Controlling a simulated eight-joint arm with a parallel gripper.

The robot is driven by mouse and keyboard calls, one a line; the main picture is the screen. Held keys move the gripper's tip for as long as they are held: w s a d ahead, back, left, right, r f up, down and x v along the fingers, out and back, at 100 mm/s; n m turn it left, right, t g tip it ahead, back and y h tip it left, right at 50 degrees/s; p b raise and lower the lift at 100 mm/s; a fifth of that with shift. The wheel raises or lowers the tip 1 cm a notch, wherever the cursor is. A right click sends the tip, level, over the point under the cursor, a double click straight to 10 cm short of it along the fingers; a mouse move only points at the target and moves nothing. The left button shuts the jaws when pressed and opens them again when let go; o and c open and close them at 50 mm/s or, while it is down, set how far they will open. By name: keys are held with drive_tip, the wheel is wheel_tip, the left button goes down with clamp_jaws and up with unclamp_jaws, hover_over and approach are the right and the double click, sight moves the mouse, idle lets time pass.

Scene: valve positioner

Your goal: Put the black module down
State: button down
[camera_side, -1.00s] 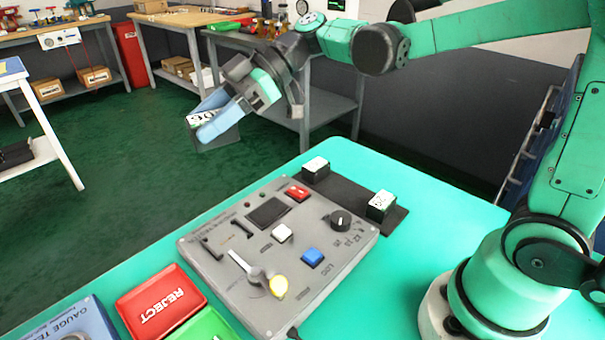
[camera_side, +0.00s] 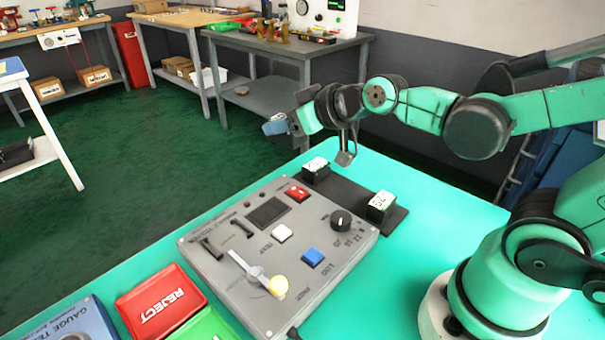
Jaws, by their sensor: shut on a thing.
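My gripper (camera_side: 277,125) is in the air beyond the far edge of the green table, upper middle of the side view. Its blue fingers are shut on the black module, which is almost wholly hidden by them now. Two other black modules with white labelled tops stand on a dark strip (camera_side: 348,187): one at its far end (camera_side: 316,173), one at its near right end (camera_side: 381,208). My gripper is above and left of the far one, apart from it.
A grey tester panel (camera_side: 225,270) with buttons, knob and lever lies left of the strip. A red REJECT tray (camera_side: 185,308), a green tray (camera_side: 205,325) and a blue gauge box (camera_side: 75,322) are at the near left. Table right of the strip is clear.

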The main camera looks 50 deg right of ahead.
drive_tip(key=w+a+n+g+y, duration=0.2)
drive_tip(key=a+n+g+y, duration=0.1)
drive_tip(key=a+n+y, duration=0.4)
wheel_tip(320, 180, up, 7)
drive_tip(key=n+g+y, duration=0.4)
drive_tip(key=n+g, duration=0.5)
drive_tip(key=n, duration=0.1)
hover_over(228, 240)
wheel_tip(228, 240, down, 20)
drive_tip(key=shift+r, duration=0.2)
drive_tip(key=shift+c, duration=1.6)
unclamp_jaws()
drive_tip(key=shift+f, duration=0.15)
